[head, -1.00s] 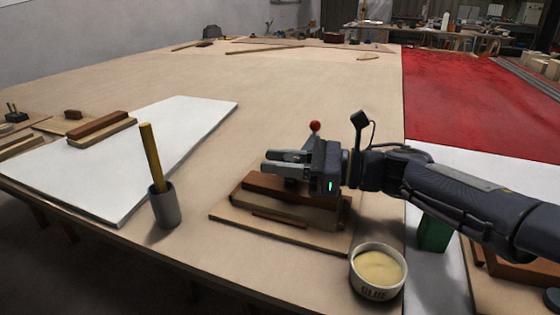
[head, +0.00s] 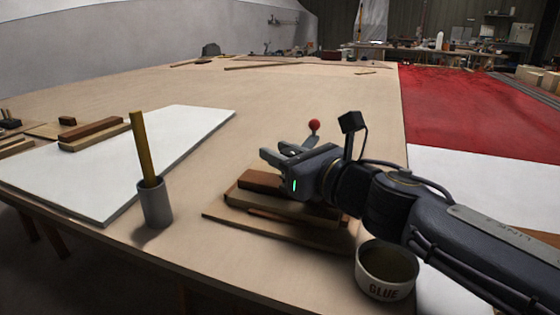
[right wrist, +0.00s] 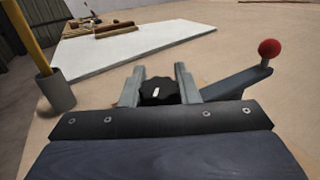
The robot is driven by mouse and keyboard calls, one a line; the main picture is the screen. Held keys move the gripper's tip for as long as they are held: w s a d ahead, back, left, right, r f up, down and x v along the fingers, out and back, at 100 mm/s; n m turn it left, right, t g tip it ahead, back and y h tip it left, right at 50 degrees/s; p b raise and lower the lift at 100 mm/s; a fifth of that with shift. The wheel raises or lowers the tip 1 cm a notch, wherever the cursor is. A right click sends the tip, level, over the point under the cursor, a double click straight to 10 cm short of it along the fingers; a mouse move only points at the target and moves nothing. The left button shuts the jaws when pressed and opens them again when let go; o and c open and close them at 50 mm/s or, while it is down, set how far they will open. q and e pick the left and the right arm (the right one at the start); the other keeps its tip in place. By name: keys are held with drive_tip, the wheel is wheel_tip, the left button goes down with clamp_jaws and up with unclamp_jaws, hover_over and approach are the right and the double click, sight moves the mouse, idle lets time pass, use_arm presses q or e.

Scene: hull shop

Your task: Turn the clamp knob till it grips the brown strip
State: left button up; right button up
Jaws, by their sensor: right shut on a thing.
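My right gripper (head: 276,155) is over the clamp's work at the middle of the bench. In the right wrist view its two grey fingers (right wrist: 160,84) are closed on the sides of the black clamp knob (right wrist: 158,93). The knob is hidden in the head view. A brown strip (head: 262,180) lies on paler wood under the gripper, and the gripper covers part of it. A lever with a red ball (head: 314,126) sticks up behind the gripper. The clamp's jaw is hidden, so its contact with the strip cannot be told. My left gripper is out of view.
A grey cup (head: 155,204) with a yellow stick stands left of the work. A glue tub (head: 385,268) stands close below my right arm. A white panel (head: 165,140) at the left bears another brown strip (head: 97,130).

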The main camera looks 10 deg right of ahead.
drive_tip(key=shift+a+f+m+t+h, duration=0.1)
drive_tip(key=shift+f+m+t+h, duration=0.15)
drive_tip(key=shift+m+h, duration=0.45)
drive_tip(key=h, duration=0.1)
drive_tip(key=m+h, duration=0.1)
drive_tip(key=t, duration=0.1)
drive_tip(key=shift+w+d+r+h, duration=0.1)
drive_tip(key=shift+d+r+h, duration=0.15)
drive_tip(key=shift+h, duration=0.15)
drive_tip(key=m+h, duration=0.1)
drive_tip(key=m+h+p, duration=0.1)
drive_tip(key=h, duration=0.1)
drive_tip(key=m+h, duration=0.1)
drive_tip(key=shift+d+t+h, duration=0.25)
drive_tip(key=shift+t+h, duration=0.05)
drive_tip(key=shift+t, duration=0.05)
drive_tip(key=shift+d+m+h+p, duration=0.25)
drive_tip(key=shift+m+h+p, duration=0.3)
drive_tip(key=shift+m+h, duration=0.85)
drive_tip(key=shift+d+h, duration=0.1)
drive_tip(key=shift+h, duration=0.4)
drive_tip(key=o, duration=1)
